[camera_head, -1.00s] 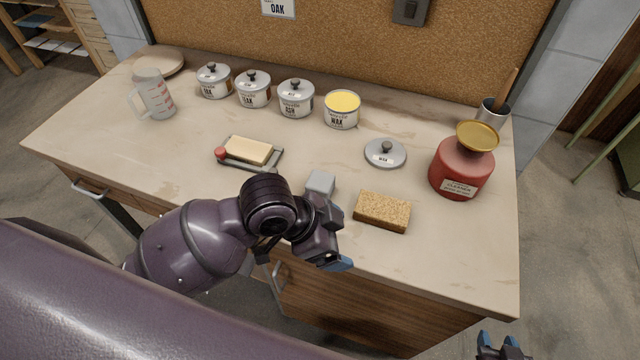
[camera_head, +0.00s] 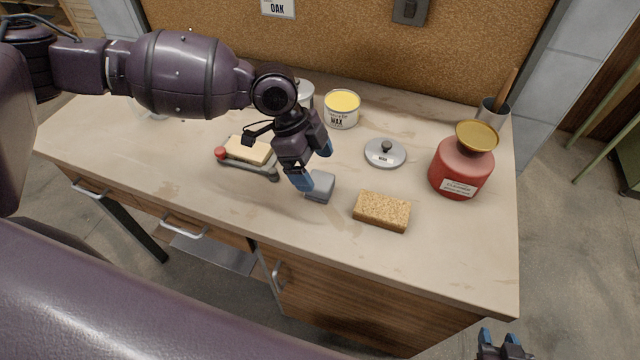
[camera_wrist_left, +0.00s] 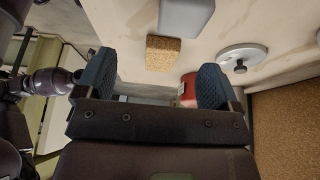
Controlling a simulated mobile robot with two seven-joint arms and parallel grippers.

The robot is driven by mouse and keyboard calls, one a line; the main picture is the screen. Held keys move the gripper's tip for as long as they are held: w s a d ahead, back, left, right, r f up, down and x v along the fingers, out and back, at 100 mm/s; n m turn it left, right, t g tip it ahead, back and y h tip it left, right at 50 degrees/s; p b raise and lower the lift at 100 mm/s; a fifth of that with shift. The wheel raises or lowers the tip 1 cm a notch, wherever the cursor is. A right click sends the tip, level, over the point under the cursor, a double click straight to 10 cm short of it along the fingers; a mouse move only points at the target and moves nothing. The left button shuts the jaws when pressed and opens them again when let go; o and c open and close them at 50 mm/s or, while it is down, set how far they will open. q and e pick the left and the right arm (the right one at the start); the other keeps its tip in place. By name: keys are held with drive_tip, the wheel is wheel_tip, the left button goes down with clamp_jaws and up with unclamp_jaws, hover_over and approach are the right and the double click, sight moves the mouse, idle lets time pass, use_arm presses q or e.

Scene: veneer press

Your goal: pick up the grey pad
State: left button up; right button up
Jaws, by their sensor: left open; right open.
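The grey pad (camera_head: 320,186) is a small block lying on the worktop, left of the cork-brown block. My left gripper (camera_head: 312,166) is open just above and behind the pad, with one blue fingertip overlapping the pad's left side in the head view. In the left wrist view the grey pad (camera_wrist_left: 187,14) shows at the top edge, partly cut off, beyond the open, empty fingers (camera_wrist_left: 155,82). I cannot tell whether a finger touches the pad. My right gripper (camera_head: 503,348) is open at the bottom right edge, partly out of frame and away from the worktop.
The cork-brown block (camera_head: 382,211) lies close to the pad's right. The wax lid (camera_head: 385,152), open wax tin (camera_head: 341,110) and red cleaner bottle (camera_head: 462,165) stand behind and right. The front worktop is clear.

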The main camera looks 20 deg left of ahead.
sight(318, 179)
use_arm(q)
drive_tip(key=f, duration=0.1)
drive_tip(key=w+f, duration=0.2)
drive_tip(key=shift+w+a+f, duration=0.15)
drive_tip(key=shift+a+f, duration=0.05)
drive_tip(key=shift+a, duration=0.05)
drive_tip(key=x, duration=0.4)
drive_tip(key=shift+a+f, duration=0.1)
drive_tip(key=shift+a, duration=0.25)
drive_tip(key=shift+d+f, duration=0.1)
drive_tip(key=shift+f, duration=0.35)
use_arm(e)
drive_tip(key=shift+s+f, duration=0.15)
drive_tip(key=shift+f, duration=0.1)
